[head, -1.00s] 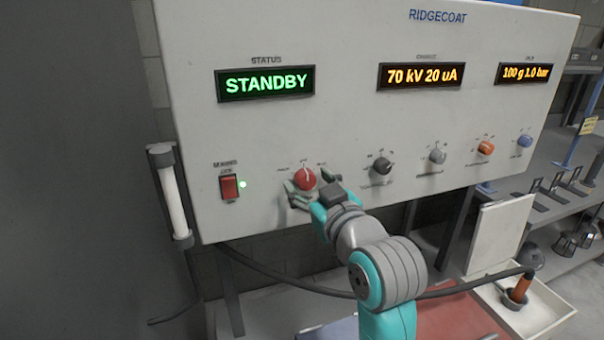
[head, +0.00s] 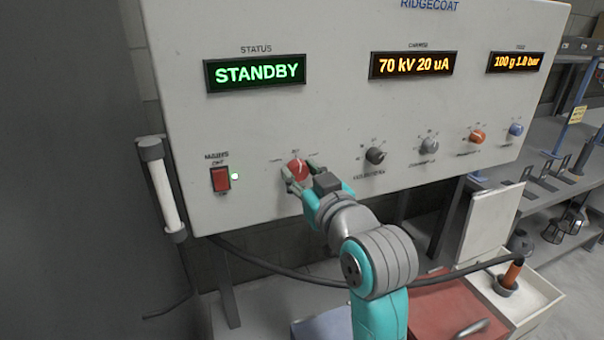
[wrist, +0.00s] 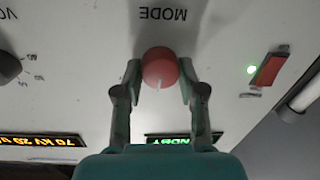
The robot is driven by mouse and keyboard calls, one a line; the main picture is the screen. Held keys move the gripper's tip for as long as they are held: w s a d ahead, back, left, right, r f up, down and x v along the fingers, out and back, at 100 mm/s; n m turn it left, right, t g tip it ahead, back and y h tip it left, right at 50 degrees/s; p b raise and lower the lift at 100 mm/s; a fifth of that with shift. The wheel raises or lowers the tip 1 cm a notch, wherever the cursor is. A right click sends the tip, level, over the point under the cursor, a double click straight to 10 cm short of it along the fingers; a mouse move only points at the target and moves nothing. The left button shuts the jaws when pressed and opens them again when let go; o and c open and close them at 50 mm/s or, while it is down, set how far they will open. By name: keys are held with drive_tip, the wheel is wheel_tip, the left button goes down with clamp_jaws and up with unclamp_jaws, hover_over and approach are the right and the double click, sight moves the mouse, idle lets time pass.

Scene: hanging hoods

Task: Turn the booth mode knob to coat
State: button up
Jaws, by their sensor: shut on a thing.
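The booth mode knob (head: 298,169) is a round red knob with a white pointer line, low on the left part of the grey control panel (head: 340,125). In the wrist view the knob (wrist: 160,68) sits under the upside-down word MODE. My gripper (head: 300,178) is shut on it, with one finger on each side in the wrist view (wrist: 160,80). The pointer is up, slightly right of vertical, in the head view. The small labels around the knob are too blurred to read surely. The status display (head: 257,72) reads STANDBY in green.
A red rocker switch (head: 220,179) with a lit green lamp is left of the knob. A dark knob (head: 375,156) and several others stand to the right. A tray (head: 540,300) and a black hose lie below the panel.

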drive_tip(key=m, duration=1.1)
drive_tip(key=shift+d+f+t, duration=0.1)
drive_tip(key=shift+t, duration=0.2)
idle(0.4)
drive_tip(key=o, duration=1.1)
drive_tip(key=shift+o, duration=0.2)
drive_tip(key=v, duration=0.7)
drive_tip(key=shift+s, duration=0.2)
